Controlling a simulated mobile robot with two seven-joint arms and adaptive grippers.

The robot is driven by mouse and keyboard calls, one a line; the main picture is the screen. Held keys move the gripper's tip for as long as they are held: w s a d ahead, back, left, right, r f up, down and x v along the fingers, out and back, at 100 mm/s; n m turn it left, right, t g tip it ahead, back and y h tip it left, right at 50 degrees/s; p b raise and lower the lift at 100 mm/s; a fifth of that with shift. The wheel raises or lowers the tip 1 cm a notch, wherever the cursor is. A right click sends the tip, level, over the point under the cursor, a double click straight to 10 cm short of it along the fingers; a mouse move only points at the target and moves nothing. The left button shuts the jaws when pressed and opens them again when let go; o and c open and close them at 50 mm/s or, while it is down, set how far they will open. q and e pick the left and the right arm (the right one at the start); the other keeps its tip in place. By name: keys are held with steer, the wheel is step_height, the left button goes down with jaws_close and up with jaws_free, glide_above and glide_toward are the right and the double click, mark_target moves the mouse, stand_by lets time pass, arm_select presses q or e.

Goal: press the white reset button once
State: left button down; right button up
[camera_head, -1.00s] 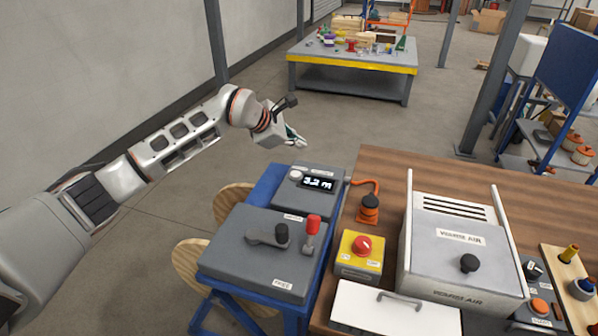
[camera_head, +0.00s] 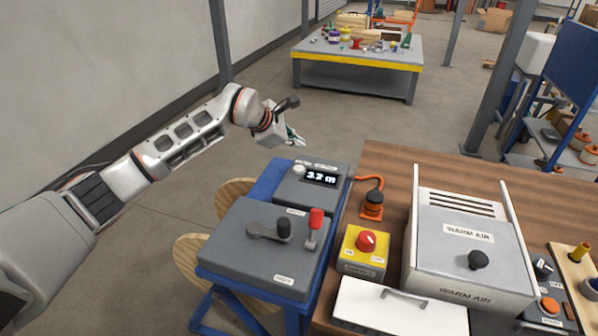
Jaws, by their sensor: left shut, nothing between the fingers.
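The white reset button (camera_head: 299,169) is a small round white knob at the left of the lit display (camera_head: 321,178) on the grey display box (camera_head: 283,194). The box stands at the back of the blue stand (camera_head: 268,183). My left gripper (camera_head: 299,141) is shut and empty. In the picture it appears just above the white button, apart from it; the height between them is hard to judge. My right gripper does not show.
In front of the display box is a grey box (camera_head: 238,260) with a black-knobbed lever (camera_head: 283,228) and a red-topped lever (camera_head: 316,220). To the right, a wooden table holds a yellow box with a red button (camera_head: 366,241), an orange plug (camera_head: 373,203) and a warm air unit (camera_head: 465,258).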

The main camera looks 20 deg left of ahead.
arm_select(q)
steer(key=b, duration=0.2)
glide_above(297, 169)
step_height(297, 169, down, 4)
steer(key=shift+f, duration=0.8)
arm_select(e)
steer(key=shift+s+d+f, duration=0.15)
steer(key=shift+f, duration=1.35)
arm_select(q)
steer(key=shift+f, duration=0.1)
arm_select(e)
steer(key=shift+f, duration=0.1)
arm_select(q)
steer(key=shift+f, duration=0.4)
steer(key=shift+f+b, duration=0.45)
steer(key=shift+f, duration=0.1)
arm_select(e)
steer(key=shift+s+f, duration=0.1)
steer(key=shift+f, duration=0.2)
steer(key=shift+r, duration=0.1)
arm_select(q)
steer(key=shift+r+p, duration=0.65)
steer(key=shift+r, duration=0.35)
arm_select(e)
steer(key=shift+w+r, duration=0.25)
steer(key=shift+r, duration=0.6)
